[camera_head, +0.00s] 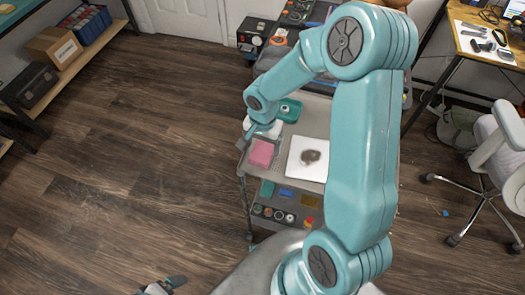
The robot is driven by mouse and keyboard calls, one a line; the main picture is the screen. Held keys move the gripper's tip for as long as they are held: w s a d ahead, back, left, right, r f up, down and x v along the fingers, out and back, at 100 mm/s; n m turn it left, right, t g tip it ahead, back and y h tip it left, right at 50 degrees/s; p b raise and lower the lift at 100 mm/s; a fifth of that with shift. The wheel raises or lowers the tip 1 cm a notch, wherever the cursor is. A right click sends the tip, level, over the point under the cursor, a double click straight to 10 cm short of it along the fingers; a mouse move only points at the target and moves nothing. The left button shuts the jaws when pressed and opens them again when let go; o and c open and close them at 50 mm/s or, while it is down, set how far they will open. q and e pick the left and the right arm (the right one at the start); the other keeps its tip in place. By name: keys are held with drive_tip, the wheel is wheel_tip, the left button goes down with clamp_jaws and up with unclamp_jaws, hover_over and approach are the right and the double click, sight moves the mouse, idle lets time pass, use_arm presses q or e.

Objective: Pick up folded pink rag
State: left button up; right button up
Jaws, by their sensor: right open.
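The folded pink rag (262,154) lies near the left edge of a grey cart (318,128). My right arm reaches over the cart from the front right. My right gripper (242,143) is small in view, just above and left of the rag's upper left corner. It is open and empty; I cannot tell whether it touches the rag. My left gripper (172,283) shows only partly at the bottom edge, over the floor, far from the rag. Its jaws are too unclear to read.
A teal tray (289,110) stands behind. Open wooden floor (130,150) lies left; an office chair (498,160) stands right.

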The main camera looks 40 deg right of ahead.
sight(262, 150)
wheel_tip(262, 150, down, 3)
drive_tip(key=shift+w+d+r, duration=0.1)
drive_tip(key=shift+w+r, duration=0.05)
drive_tip(key=shift+r, duration=0.1)
drive_tip(key=c, duration=0.8)
wheel_tip(262, 150, up, 20)
drive_tip(key=p, duration=0.1)
drive_tip(key=shift+o, duration=0.4)
